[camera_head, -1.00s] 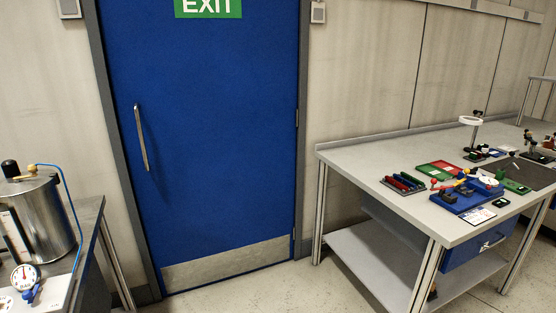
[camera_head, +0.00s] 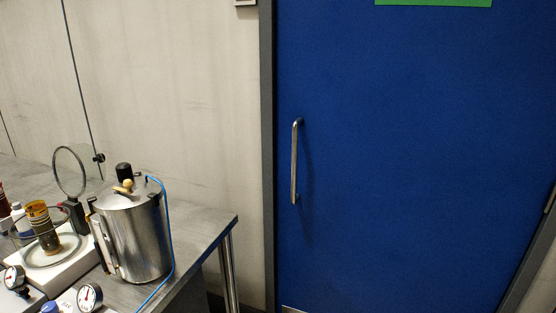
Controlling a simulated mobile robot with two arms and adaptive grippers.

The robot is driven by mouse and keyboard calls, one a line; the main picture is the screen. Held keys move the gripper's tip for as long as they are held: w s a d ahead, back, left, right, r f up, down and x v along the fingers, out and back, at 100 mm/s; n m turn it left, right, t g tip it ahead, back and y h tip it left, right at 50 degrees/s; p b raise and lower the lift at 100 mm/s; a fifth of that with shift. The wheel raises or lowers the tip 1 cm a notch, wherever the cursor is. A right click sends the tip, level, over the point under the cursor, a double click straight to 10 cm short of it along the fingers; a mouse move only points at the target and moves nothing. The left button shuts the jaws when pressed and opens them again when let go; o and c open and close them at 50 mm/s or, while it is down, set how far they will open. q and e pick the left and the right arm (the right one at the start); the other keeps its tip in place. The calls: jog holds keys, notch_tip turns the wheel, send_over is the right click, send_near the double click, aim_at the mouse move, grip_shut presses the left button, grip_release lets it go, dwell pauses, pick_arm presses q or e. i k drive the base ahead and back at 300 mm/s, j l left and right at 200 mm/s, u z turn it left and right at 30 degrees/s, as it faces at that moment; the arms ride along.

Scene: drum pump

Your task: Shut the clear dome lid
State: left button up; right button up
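A round dark-rimmed clear piece (camera_head: 56,172), likely the clear dome lid, stands raised and tilted up at the left. It rises by a dark post (camera_head: 76,217) behind a white base (camera_head: 75,270). A pale round plate (camera_head: 68,247) sits on the base, and an amber and dark cylinder (camera_head: 44,228) stands on it. A thin dark ring shows around the cylinder; I cannot tell what it belongs to. Neither of my grippers is in view.
A steel pot (camera_head: 142,240) with a black knob and blue hose stands right of the base on the metal bench (camera_head: 205,228). Dial gauges (camera_head: 89,296) are at the front. A blue door (camera_head: 410,150) with a handle fills the right.

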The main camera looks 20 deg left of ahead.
aim_at(100, 158)
jog(key=i+u, duration=0.25)
jog(key=u, duration=0.2)
jog(key=i+l+u, duration=0.2)
jog(key=u, duration=0.25)
jog(key=i+l+u, duration=0.25)
jog(key=u, duration=0.2)
jog(key=i+l+u, duration=0.2)
jog(key=u, duration=0.25)
jog(key=i+l+u, duration=0.3)
jog(key=l+u, duration=0.25)
jog(key=i+l+u, duration=0.1)
jog(key=l+u, duration=0.2)
jog(key=l, duration=0.2)
jog(key=i+l+u, duration=0.1)
jog(key=l+u, duration=0.2)
jog(key=l, duration=0.1)
